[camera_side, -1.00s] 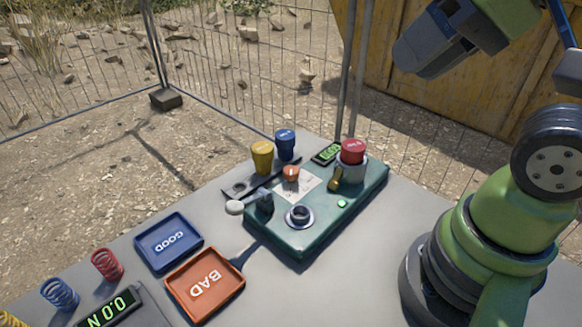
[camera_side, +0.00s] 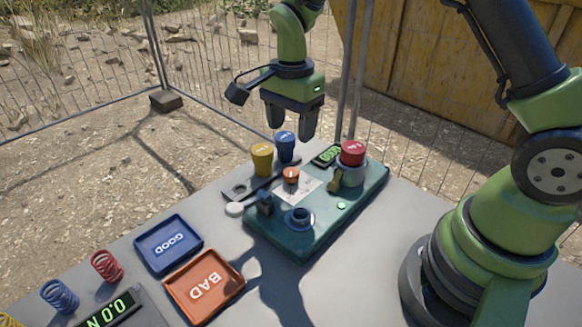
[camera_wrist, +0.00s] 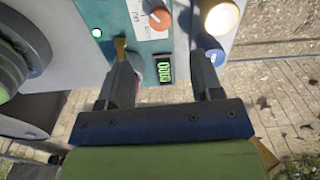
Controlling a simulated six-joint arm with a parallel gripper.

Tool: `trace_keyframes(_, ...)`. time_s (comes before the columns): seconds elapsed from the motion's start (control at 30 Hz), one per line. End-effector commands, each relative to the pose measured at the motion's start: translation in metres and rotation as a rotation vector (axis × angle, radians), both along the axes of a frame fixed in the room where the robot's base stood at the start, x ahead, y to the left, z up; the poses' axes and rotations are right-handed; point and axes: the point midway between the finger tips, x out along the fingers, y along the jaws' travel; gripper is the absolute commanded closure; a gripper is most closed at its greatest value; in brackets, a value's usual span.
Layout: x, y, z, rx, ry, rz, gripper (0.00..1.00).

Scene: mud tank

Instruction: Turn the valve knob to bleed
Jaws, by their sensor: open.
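The orange round knob (camera_side: 291,175), apparently the valve knob, sits on the teal panel box (camera_side: 318,232) beside a white printed card. It also shows at the top of the wrist view (camera_wrist: 160,18). It has a pale mark on it, but its setting is too small to read. My gripper (camera_side: 290,128) points down above the far side of the box, behind and higher than the knob. Its fingers are apart with nothing between them. In the wrist view my gripper (camera_wrist: 161,58) spans a green-lit display (camera_wrist: 164,71), with the knob beyond the fingertips.
A yellow-topped (camera_side: 262,158) and a blue-topped (camera_side: 285,146) cylinder stand close by the knob. A red-capped cylinder (camera_side: 352,152) with a brass part (camera_side: 335,186) stands on the box's right. Wire fencing stands behind.

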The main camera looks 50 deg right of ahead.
Motion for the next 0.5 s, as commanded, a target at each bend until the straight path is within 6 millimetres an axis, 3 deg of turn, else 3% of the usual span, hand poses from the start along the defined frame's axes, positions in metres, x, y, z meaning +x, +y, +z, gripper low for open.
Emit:
trace_keyframes(0.17, 0.001, 0.000, -0.017, -0.003, 0.012, -0.016, 0.40)
trace_keyframes(0.5, 0.000, 0.000, -0.079, -0.001, 0.013, -0.014, 0.40)
